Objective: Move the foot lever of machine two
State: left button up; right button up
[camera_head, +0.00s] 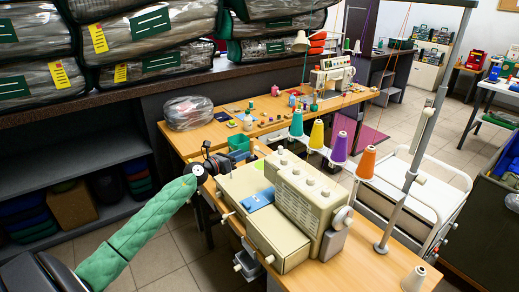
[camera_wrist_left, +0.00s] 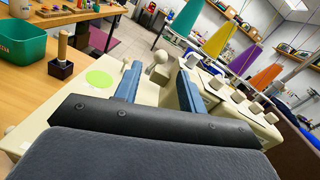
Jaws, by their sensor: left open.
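A beige sewing machine (camera_head: 310,200) with several dials stands on the wooden table; coloured thread cones rise behind it. Its body also fills the lower wrist view (camera_wrist_left: 150,95). My left gripper (camera_head: 226,160) is by the machine's far left end, at the end of the green-sleeved arm. In the left wrist view its two blue fingers (camera_wrist_left: 157,84) are spread apart with nothing held between them. A pale rounded knob (camera_wrist_left: 158,74) on a short stem shows between and beyond the fingertips. I cannot tell which part is the foot lever. My right gripper is out of view.
A green bin (camera_wrist_left: 22,35) and a dark block with a wooden peg (camera_wrist_left: 61,62) stand beside the machine. A second, white sewing machine (camera_head: 332,76) is at the back. A metal pole (camera_head: 420,150) rises right of the machine, near a white cart (camera_head: 400,175).

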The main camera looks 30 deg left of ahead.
aim_at(256, 147)
pick_arm(q)
jog(key=shift+p+x, duration=1.5)
jog(key=shift+x, duration=2.45)
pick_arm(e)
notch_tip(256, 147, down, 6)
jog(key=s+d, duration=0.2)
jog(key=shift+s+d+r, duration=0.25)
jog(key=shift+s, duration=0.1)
pick_arm(q)
jog(key=shift+d+f, duration=0.1)
jog(key=shift+c, duration=0.4)
grip_shut()
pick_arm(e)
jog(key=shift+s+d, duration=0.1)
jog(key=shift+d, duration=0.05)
